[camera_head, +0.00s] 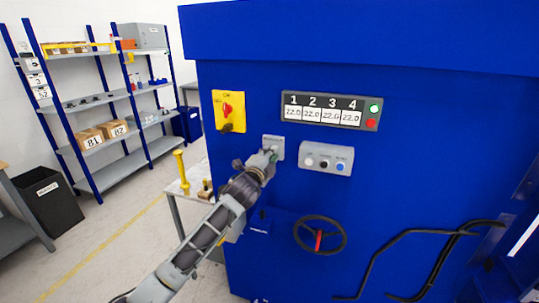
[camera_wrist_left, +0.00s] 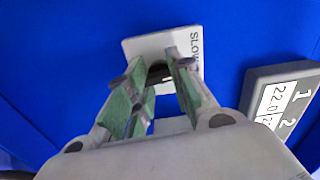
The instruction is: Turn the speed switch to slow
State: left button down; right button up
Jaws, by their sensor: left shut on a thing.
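The speed switch is a small black knob (camera_wrist_left: 158,72) on a pale plate (camera_wrist_left: 138,46) fixed to the blue machine; the plate also shows in the head view (camera_head: 274,141). The word SLOW is printed at the plate's right side in the left wrist view. My left gripper (camera_wrist_left: 160,80) has its green-padded fingers on both sides of the knob, shut on it. In the head view, my left gripper (camera_head: 270,155) is at the plate and hides the knob. The knob's exact pointing direction is hard to tell. My right gripper is not in view.
Right of the plate are a numbered display (camera_head: 330,110) and a grey button box (camera_head: 326,159). A yellow rotary switch panel (camera_head: 229,111) sits above left. A black handwheel (camera_head: 320,235) is below. A small side table (camera_head: 190,189) stands left of the machine.

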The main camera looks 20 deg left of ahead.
pick_arm(q)
jog(key=shift+f+n+p, duration=0.1)
jog(key=shift+n+p, duration=0.45)
jog(key=shift+n, duration=3.35)
jog(key=c, duration=1)
grip_release()
jog(key=s, duration=1.2)
jog(key=shift+a, duration=0.25)
